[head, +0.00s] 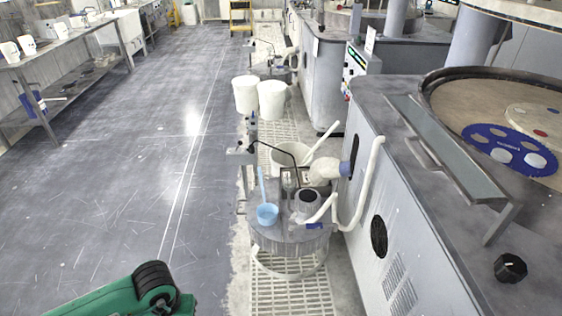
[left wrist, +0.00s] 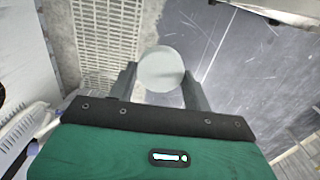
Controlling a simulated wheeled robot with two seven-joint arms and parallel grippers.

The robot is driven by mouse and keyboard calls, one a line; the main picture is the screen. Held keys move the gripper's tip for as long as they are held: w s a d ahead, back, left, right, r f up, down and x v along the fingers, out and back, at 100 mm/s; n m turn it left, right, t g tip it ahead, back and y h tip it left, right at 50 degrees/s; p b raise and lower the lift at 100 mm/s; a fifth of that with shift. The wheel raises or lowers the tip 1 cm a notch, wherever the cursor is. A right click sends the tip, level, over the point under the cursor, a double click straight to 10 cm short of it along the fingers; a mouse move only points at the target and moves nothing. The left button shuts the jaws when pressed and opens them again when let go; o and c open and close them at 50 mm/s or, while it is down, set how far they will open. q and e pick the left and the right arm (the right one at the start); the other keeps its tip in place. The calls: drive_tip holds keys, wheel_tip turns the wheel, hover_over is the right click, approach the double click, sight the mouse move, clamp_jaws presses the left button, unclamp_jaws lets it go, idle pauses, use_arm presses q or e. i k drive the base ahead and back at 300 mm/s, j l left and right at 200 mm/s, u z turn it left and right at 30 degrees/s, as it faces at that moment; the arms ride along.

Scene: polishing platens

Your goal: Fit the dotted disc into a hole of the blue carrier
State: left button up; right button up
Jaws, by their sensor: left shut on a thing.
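My left gripper (left wrist: 161,77) is shut on a plain pale grey disc (left wrist: 162,66) in the left wrist view. The disc sits between the two fingertips, face to the camera; I see no dots on this side. In the head view only a green and black part of my left arm shows at the bottom left, with the fingers and disc out of view. The blue carrier (head: 517,152) lies on the round tan platen (head: 455,106) at the right of the head view. It has several round openings, some looking pale and some grey. My right gripper is not in view.
A white carrier (head: 527,113) with a red spot lies beside the blue one. A raised dark rim surrounds the platen, and a grey shelf (head: 435,140) runs along the machine's near edge. The floor at left is clear.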

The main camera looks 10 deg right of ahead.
sight(512, 143)
drive_tip(key=i+j+z, duration=0.15)
drive_tip(key=z, duration=1.3)
drive_tip(key=i+j+z, duration=0.15)
drive_tip(key=j+z, duration=0.35)
drive_tip(key=i+j+z, duration=0.1)
drive_tip(key=j+z, duration=0.2)
drive_tip(key=z, duration=0.15)
drive_tip(key=j+z, duration=0.5)
drive_tip(key=l, duration=0.1)
